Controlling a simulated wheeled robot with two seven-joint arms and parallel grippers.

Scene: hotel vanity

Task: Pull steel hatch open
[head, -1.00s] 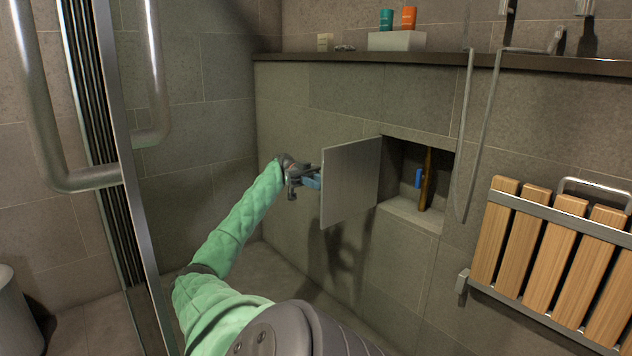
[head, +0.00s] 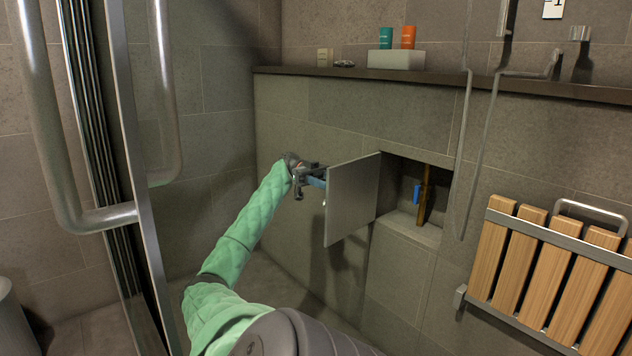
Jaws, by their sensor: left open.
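The steel hatch (head: 352,198) is a flat grey door in the tiled wall. It stands swung wide open, hinged at its right side by the niche. My right gripper is not in view.
A glass door with a steel handle (head: 95,217) stands at the left. A dark ledge (head: 450,85) above carries a white tray (head: 396,60) with two bottles. A slatted wooden folding seat (head: 545,262) is on the wall at right, beside hanging metal pipes (head: 478,160).

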